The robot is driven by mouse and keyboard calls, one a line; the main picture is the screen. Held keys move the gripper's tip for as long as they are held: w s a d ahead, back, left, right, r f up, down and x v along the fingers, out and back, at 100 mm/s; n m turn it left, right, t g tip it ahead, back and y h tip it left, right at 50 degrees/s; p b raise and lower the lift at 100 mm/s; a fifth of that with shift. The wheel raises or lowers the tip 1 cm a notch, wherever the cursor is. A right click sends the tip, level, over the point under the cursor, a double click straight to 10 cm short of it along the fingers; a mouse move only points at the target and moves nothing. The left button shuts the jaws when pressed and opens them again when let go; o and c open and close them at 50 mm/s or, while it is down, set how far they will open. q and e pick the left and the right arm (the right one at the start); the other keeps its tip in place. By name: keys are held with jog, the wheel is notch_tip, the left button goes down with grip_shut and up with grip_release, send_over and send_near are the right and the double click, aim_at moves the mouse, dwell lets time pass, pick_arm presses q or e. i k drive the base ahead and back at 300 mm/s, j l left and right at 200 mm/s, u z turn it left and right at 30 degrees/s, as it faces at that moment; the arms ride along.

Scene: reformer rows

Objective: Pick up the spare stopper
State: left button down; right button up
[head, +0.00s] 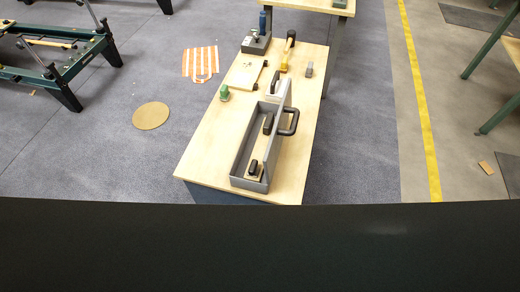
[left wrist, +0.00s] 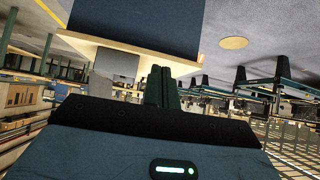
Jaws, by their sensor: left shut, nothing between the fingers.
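A wooden bench (head: 205,145) stands ahead in the head view. A grey open caddy (head: 241,160) with a black handle sits at its near end, with dark blocky items (head: 254,167) inside. A small green piece (head: 224,93) lies near the bench's left edge, and a small grey piece (head: 309,69) near its right edge. I cannot tell which of these small things is the spare stopper. My left gripper (left wrist: 162,88) shows in the left wrist view, shut and empty, away from the bench top. My right gripper is in neither view.
A round tan disc (head: 151,116) and an orange-striped sheet (head: 200,63) lie on the carpet. A reformer frame (head: 60,60) stands left.

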aim_at(261, 144)
jog(key=i+j, duration=0.1)
jog(key=j, duration=0.3)
jog(key=i+j, duration=0.15)
jog(key=j, duration=0.25)
jog(key=i+j, duration=0.1)
jog(key=j, duration=0.3)
jog(key=i+j, duration=0.15)
jog(key=j, duration=0.25)
jog(key=j+z, duration=0.3)
jog(key=l+z, duration=0.1)
jog(key=z, duration=1.8)
